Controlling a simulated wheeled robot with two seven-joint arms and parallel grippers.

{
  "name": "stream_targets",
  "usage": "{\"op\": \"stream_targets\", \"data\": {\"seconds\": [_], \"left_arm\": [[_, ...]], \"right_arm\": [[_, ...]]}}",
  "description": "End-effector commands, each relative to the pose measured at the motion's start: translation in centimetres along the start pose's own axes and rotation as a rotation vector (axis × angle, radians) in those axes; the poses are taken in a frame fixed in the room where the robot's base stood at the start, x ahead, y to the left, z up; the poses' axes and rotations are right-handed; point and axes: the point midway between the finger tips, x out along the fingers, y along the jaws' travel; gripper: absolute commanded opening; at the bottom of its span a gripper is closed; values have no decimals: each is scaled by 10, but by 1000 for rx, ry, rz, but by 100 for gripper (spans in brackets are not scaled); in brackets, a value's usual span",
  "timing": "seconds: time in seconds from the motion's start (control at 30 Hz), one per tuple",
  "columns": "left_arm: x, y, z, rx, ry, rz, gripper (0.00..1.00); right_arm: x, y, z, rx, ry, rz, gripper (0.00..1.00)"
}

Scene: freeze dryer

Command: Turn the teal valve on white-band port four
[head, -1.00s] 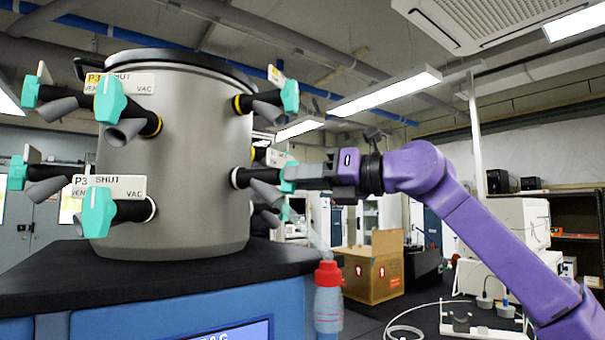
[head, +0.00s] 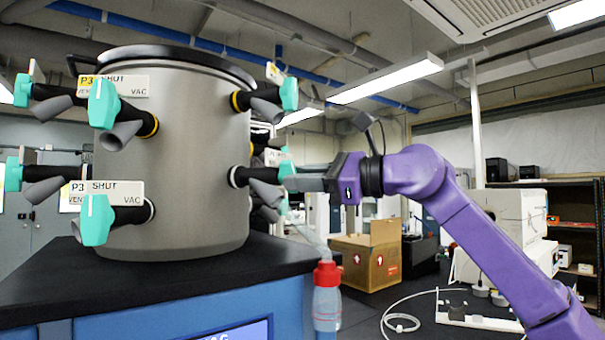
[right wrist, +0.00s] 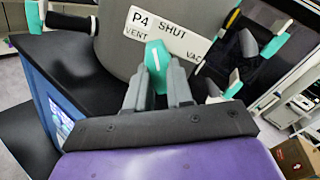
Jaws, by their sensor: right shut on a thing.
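The grey drum (head: 185,150) carries several black ports with teal valves. My right gripper (head: 292,182) reaches in from the right to the lower right port (head: 250,177), which has a white band. Its teal valve (head: 287,170) is mostly hidden by my fingers in the head view. In the right wrist view the teal valve (right wrist: 157,66) stands between the fingers of my right gripper (right wrist: 158,82), which is shut on it. A label (right wrist: 166,34) behind it reads P4, SHUT, VENT and VAC. The valve's handle lies between SHUT and VENT, nearer upright. My left gripper does not show.
Other teal valves stand close by, one above (head: 289,93) and one on the lower P3 port (head: 97,220). A red-capped bottle (head: 327,295) stands below my right arm.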

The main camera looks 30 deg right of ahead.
Motion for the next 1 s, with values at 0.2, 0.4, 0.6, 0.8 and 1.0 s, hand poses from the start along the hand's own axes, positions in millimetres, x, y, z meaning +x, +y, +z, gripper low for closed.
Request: {"op": "stream_targets", "data": {"seconds": [0.2, 0.4, 0.6, 0.8, 1.0], "left_arm": [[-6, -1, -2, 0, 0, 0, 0], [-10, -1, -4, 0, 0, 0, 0], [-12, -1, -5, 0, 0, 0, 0], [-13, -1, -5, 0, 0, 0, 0], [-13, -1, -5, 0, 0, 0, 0]], "right_arm": [[2, 0, -2, -185, 6, 7, 0], [2, 0, -2, -326, 6, 8, 0], [2, 0, -2, -421, 5, 8, 0], [2, -1, -2, -470, 5, 7, 0], [2, -1, -2, -485, 5, 7, 0]]}}
